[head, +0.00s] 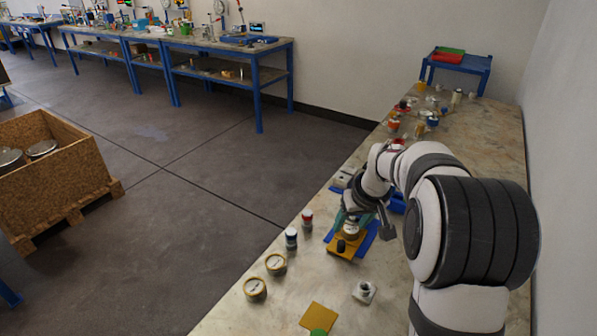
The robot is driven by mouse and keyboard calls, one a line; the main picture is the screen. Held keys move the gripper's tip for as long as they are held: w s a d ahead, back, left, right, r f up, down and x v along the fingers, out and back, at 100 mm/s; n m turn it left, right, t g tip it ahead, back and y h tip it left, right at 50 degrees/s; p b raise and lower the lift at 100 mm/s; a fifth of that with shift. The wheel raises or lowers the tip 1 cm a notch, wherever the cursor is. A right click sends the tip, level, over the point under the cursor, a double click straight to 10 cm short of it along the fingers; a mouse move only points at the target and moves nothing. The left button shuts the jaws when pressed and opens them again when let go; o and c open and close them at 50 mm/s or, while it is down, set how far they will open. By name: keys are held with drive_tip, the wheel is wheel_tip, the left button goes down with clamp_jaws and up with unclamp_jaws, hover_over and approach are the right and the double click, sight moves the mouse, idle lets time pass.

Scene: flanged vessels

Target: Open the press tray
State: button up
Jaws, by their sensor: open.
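A yellow-orange tray-like piece (338,252) with a black knob (341,246) sits on a blue base (367,241) on the worktop. It looks like the press tray; its details are small. A pale round part stands just behind the knob. My gripper (352,220) is open, low over the back of this piece. My arm comes in from the right and hides part of the area behind it. I cannot tell whether the fingers touch anything.
Two round gauges (276,263) and two small jars (307,218) stand left of the tray. A small metal fitting (364,291) and a yellow square plate (319,317) lie in front. Several small parts crowd the far worktop. A wall bounds the right.

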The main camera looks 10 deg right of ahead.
sight(342, 243)
drive_tip(key=d+x, duration=0.1)
drive_tip(key=x, duration=0.5)
drive_tip(key=w+x, duration=0.1)
drive_tip(key=x, duration=0.5)
drive_tip(key=d+x, duration=0.1)
drive_tip(key=x, duration=0.4)
drive_tip(key=shift+w+d, duration=0.35)
drive_tip(key=shift+w, duration=0.15)
clamp_jaws()
